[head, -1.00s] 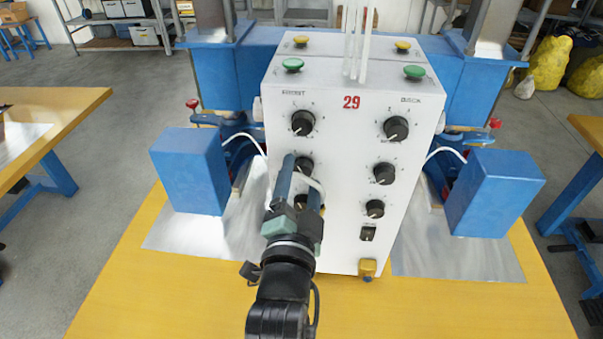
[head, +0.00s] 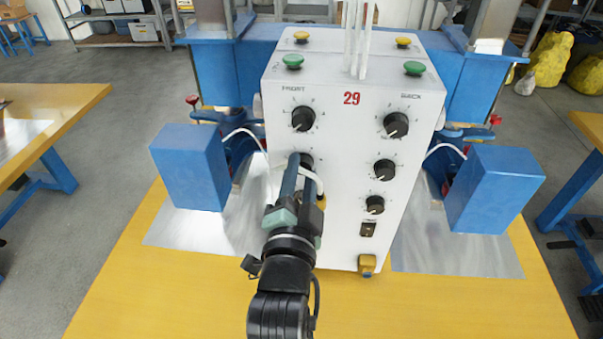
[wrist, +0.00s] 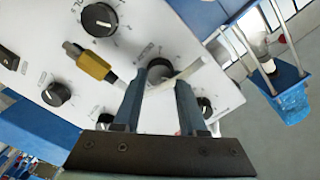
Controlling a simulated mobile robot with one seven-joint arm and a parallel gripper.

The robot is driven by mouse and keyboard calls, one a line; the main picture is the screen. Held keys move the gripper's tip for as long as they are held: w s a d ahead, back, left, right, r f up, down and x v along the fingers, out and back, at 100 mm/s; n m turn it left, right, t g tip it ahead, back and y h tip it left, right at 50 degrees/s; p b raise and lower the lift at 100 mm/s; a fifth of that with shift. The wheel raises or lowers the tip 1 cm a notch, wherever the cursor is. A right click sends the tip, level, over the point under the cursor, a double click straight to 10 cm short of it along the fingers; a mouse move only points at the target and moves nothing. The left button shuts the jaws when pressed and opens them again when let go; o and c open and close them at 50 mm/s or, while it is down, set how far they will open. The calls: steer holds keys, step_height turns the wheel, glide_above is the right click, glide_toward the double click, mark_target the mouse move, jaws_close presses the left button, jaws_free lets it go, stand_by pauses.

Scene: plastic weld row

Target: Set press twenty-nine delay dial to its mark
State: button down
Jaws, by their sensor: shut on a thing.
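The white press panel (head: 345,165) carries a red 29 and two columns of black dials with pale pointers. My gripper (head: 304,164) is at the second dial down in the left column (head: 307,160), which its fingers partly cover. In the wrist view the fingertips (wrist: 167,77) are shut on this dial (wrist: 159,68), one finger on each side. Its label and mark are too small to read, and its pointer is mostly hidden. The lowest left dial is hidden behind my gripper in the head view.
The top left dial (head: 303,119) and the right column dials, such as the top one (head: 396,125), are close by. A pale curved cable passes by the fingers. Blue boxes (head: 188,168) (head: 493,190) flank the panel. The yellow table (head: 190,300) is clear in front.

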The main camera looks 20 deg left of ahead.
steer(key=n+p, duration=0.1)
steer(key=n, duration=0.4)
steer(key=shift+n, duration=0.4)
steer(key=n+p, duration=0.1)
steer(key=n, duration=0.4)
steer(key=shift+r+n, duration=0.1)
steer(key=shift+n, duration=0.2)
steer(key=n+p, duration=0.2)
steer(key=n, duration=0.3)
steer(key=shift+p, duration=0.3)
steer(key=shift+n+p, duration=1.2)
steer(key=shift+n, duration=1.3)
steer(key=shift+c, duration=2.4)
jaws_free()
steer(key=shift+a, duration=0.1)
